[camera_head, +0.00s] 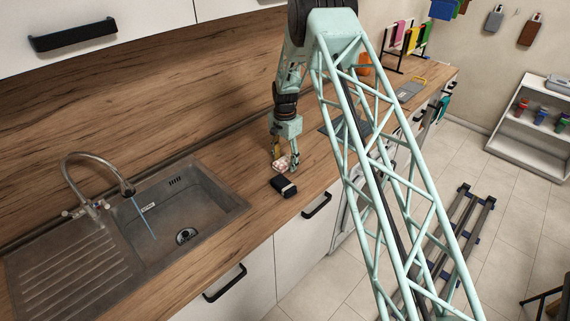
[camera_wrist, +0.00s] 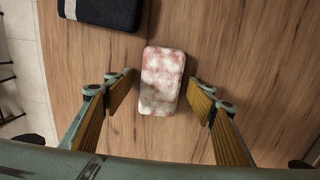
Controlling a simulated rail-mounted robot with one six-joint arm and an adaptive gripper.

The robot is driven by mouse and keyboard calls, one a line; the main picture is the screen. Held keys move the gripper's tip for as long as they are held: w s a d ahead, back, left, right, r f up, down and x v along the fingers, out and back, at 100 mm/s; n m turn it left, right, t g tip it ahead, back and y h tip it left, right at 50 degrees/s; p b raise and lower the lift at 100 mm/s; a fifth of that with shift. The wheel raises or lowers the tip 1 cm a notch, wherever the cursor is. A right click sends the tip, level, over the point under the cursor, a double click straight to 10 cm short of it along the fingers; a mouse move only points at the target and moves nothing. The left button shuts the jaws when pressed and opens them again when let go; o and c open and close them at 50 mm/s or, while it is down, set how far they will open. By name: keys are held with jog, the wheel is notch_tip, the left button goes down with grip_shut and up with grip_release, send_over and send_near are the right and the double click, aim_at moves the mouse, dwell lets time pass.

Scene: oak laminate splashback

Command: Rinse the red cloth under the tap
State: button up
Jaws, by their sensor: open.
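A small folded cloth, mottled red and whitish, lies on the wooden worktop in the head view (camera_head: 281,163) and in the wrist view (camera_wrist: 162,80). My gripper (camera_head: 283,160) is open above it. In the wrist view my two yellow-padded fingers (camera_wrist: 160,104) stand on either side of the cloth, with a gap on both sides. The tap (camera_head: 92,166) has a curved metal spout over the grey sink (camera_head: 215,205), and a thin blue stream of water (camera_head: 143,219) runs from it into the basin.
A dark folded cloth (camera_head: 283,186) lies close to the red one, towards the front edge; the wrist view shows it at the top (camera_wrist: 100,10). A ribbed drainboard (camera_head: 70,280) is left of the basin. A rack with coloured cloths (camera_head: 400,38) stands farther back.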

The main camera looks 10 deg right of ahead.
aim_at(286, 163)
jog(key=shift+c, duration=0.6)
jog(key=c, duration=0.9)
jog(key=shift+r, duration=0.15)
jog(key=shift+r+b, duration=0.7)
jog(key=shift+r, duration=4.15)
jog(key=shift+s+n+b, duration=0.6)
jog(key=shift+s+b, duration=0.35)
jog(key=shift+s, duration=0.05)
jog(key=shift+s+d+f+n+b, duration=0.1)
jog(key=shift+s+f+n+b, duration=0.15)
jog(key=shift+s+n+b, duration=2.35)
jog(key=shift+s+a+f+n+b, duration=0.15)
jog(key=shift+s+n+b, duration=1.05)
jog(key=shift+s, duration=2.85)
jog(key=shift+s+d+f+n+b, duration=0.25)
jog(key=shift+s+n+b, duration=1.05)
jog(key=shift+s+b, duration=1.6)
jog(key=shift+s+a+p, duration=0.2)
jog(key=shift+s+p, duration=0.2)
jog(key=shift+p, duration=0.05)
